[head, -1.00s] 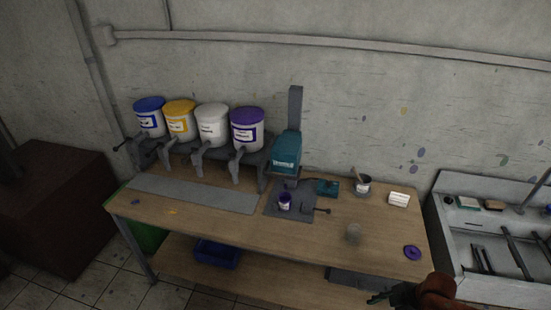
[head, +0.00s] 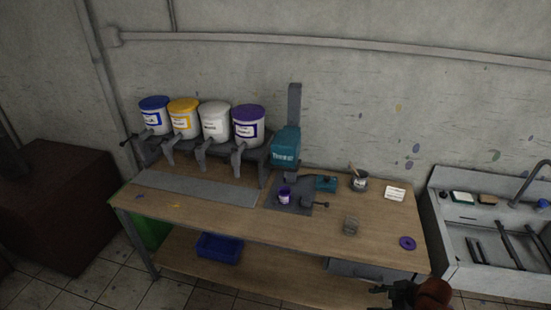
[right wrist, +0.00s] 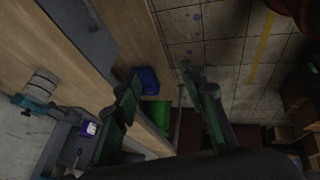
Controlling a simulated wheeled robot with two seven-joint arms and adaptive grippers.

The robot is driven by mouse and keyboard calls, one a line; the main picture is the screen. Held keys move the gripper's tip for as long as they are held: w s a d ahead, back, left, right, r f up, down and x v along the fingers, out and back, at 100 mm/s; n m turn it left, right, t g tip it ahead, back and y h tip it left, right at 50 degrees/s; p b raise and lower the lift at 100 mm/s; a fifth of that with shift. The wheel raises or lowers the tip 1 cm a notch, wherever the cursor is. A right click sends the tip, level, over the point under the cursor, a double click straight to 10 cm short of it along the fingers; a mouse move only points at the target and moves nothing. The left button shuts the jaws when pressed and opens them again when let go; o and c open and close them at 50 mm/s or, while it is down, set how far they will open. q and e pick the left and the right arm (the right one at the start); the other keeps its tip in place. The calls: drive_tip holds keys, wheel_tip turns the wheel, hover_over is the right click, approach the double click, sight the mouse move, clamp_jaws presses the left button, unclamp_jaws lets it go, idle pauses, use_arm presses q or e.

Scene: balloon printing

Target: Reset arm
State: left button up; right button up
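My right gripper (head: 380,294) shows at the bottom right of the head view, in front of the bench's front edge. In the right wrist view its two dark green fingers (right wrist: 160,82) stand wide apart with nothing between them. Floor tiles and the bench edge show behind them. My left gripper is in neither view.
A sink (head: 470,240) stands right. Floor in front is clear.

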drive_tip(key=w+d+f+m+t+h+b, duration=0.1)
drive_tip(key=w+d+f+m+t, duration=0.3)
drive_tip(key=f, duration=0.6)
drive_tip(key=s+d+f+m+g+h+b, duration=0.1)
drive_tip(key=s+d+f+m+h+b, duration=0.3)
drive_tip(key=f, duration=0.8)
drive_tip(key=s+d+f+m+g+y+p, duration=0.1)
drive_tip(key=s+d+f, duration=0.4)
drive_tip(key=f, duration=0.8)
drive_tip(key=s+a+f+m+g+h+b, duration=0.1)
drive_tip(key=s+a+f+m+g, duration=0.15)
drive_tip(key=s+f, duration=0.95)
drive_tip(key=s+a+f+m+g+b, duration=0.15)
drive_tip(key=s+a+f, duration=0.25)
drive_tip(key=s+f, duration=0.9)
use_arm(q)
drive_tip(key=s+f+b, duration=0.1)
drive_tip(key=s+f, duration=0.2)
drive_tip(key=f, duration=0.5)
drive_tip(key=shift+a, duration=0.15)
use_arm(e)
drive_tip(key=s+a, duration=0.4)
drive_tip(key=s, duration=0.4)
drive_tip(key=s+a+m+g, duration=0.1)
drive_tip(key=s+a, duration=0.3)
drive_tip(key=s, duration=0.5)
